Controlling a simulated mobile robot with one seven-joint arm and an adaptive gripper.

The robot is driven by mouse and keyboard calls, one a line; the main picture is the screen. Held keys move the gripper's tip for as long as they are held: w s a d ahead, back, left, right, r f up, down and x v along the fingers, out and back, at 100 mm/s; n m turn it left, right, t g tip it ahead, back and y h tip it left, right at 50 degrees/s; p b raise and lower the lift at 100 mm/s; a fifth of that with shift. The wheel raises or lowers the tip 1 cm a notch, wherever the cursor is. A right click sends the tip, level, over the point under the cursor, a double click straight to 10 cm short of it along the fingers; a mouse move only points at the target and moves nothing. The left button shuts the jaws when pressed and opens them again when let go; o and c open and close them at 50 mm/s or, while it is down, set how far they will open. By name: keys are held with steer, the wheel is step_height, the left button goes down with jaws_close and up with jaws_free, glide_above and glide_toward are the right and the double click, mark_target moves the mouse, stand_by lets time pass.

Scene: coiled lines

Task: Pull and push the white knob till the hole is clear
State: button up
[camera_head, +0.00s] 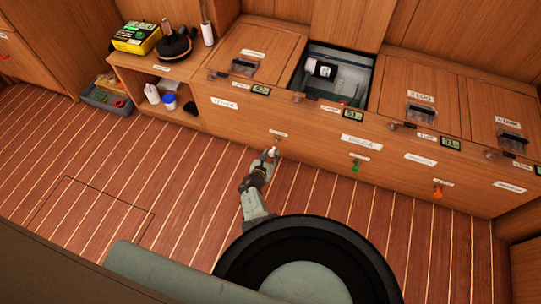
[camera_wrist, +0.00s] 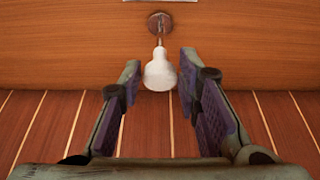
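The white knob (camera_wrist: 160,72) hangs from a thin rod or cord that comes out of a round brown fitting (camera_wrist: 159,22) on the wooden front. In the wrist view the knob is between and just beyond the tips of my gripper (camera_wrist: 158,75). The fingers are apart, with a gap on both sides of the knob. In the head view my gripper (camera_head: 268,156) is at the white knob (camera_head: 275,151), low on the locker front. An open compartment (camera_head: 335,75) in the locker top shows a white cylindrical thing (camera_head: 320,68) inside. No hole can be made out clearly.
A green knob (camera_head: 355,166) and an orange knob (camera_head: 438,192) hang farther right on the same front. The plank floor at left is clear.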

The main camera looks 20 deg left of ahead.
jaws_close()
steer(key=shift+s, duration=0.1)
stand_by(0.4)
steer(key=shift+s, duration=0.25)
steer(key=shift+o, duration=2.2)
jaws_free()
steer(key=shift+w, duration=0.15)
